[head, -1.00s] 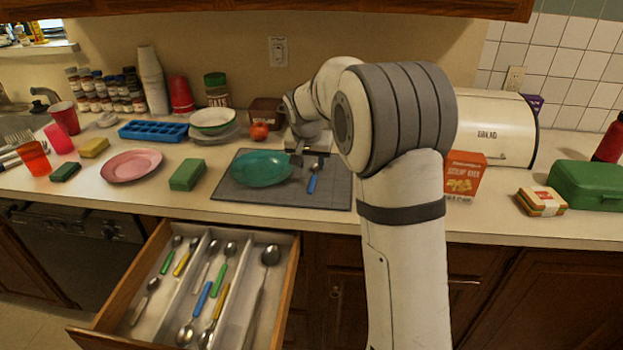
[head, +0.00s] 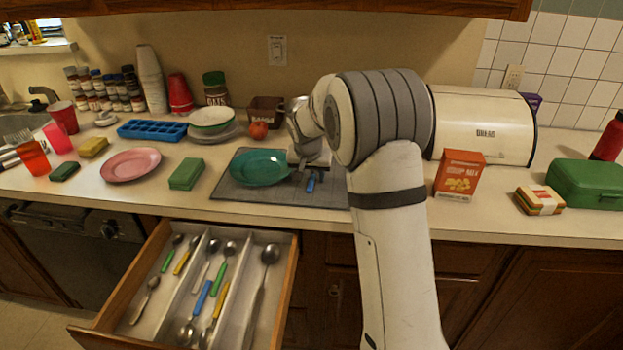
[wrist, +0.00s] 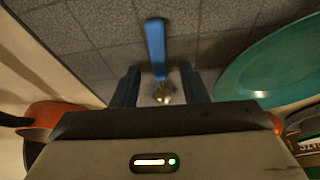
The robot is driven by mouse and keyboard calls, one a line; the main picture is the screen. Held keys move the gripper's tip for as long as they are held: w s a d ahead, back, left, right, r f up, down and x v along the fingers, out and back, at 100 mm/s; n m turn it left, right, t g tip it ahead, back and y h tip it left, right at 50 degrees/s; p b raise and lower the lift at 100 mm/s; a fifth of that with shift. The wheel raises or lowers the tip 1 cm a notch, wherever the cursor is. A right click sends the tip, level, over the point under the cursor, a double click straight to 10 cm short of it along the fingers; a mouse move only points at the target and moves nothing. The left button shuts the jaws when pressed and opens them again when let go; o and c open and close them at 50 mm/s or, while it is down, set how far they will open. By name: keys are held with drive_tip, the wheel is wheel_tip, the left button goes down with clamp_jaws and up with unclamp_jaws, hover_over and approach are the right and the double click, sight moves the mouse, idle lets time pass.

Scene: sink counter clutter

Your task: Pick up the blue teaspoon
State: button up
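A blue-handled teaspoon (head: 311,182) lies on the grey mat, right of the teal plate. In the wrist view its blue handle (wrist: 155,45) points away from me, and its metal bowl (wrist: 162,93) shows between my two dark fingers. My gripper (wrist: 160,86) is open over the spoon. I cannot tell whether either finger touches it. In the head view my gripper (head: 302,172) is low over the mat and hides the spoon's bowl. Another spoon with a blue handle (head: 202,298) lies in the open drawer.
The teal plate (head: 260,167) is close beside my gripper on the mat (head: 235,192). A soup mix box (head: 459,176) is to the right. The open drawer (head: 283,285) juts out below the counter.

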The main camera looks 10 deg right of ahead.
drive_tip(key=shift+f, duration=0.1)
clamp_jaws()
idle(0.4)
